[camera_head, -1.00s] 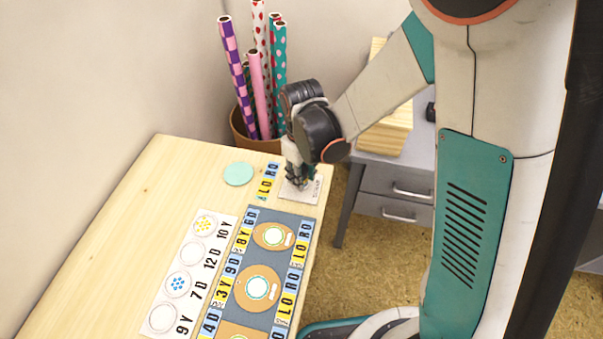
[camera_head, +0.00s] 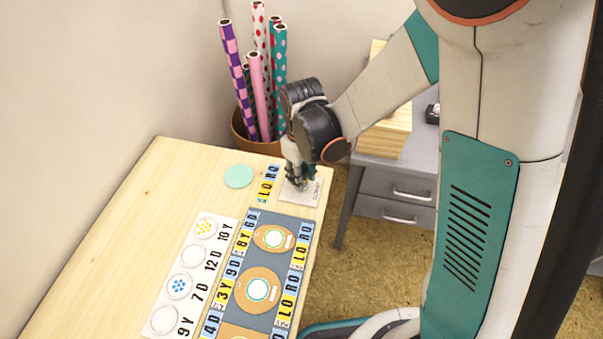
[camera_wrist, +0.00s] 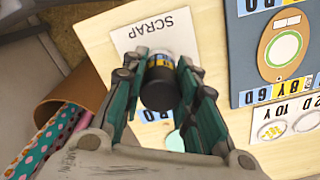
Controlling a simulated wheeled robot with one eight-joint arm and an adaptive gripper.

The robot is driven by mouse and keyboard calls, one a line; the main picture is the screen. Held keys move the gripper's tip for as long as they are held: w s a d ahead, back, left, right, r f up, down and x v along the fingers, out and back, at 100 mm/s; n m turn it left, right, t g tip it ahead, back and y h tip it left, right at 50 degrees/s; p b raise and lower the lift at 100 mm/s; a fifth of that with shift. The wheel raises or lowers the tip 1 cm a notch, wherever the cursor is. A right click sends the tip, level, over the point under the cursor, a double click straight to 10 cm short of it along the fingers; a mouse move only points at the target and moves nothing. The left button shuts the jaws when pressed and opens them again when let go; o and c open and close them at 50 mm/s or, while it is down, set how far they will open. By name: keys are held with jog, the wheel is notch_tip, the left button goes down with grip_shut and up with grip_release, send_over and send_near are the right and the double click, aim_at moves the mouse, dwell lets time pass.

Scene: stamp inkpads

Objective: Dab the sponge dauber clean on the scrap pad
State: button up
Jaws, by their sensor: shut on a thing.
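The scrap pad is a white sheet marked SCRAP (camera_wrist: 152,30) at the table's far right corner; it also shows in the head view (camera_head: 312,190). In the head view my gripper (camera_head: 299,181) points down over the pad, and the dauber is mostly hidden by the fingers. The dauber's lower end is hidden, so I cannot tell whether it touches the pad.
A grey board (camera_head: 282,217) with tan inkpad shapes lies nearer on the table, beside a white card (camera_head: 205,258) with round spots. A teal disc (camera_head: 238,176) lies left of the pad. A bin (camera_head: 240,133) of wrapping rolls stands behind the table.

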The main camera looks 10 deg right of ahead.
jog(key=shift+r+p, duration=1.5)
jog(key=shift+r, duration=0.7)
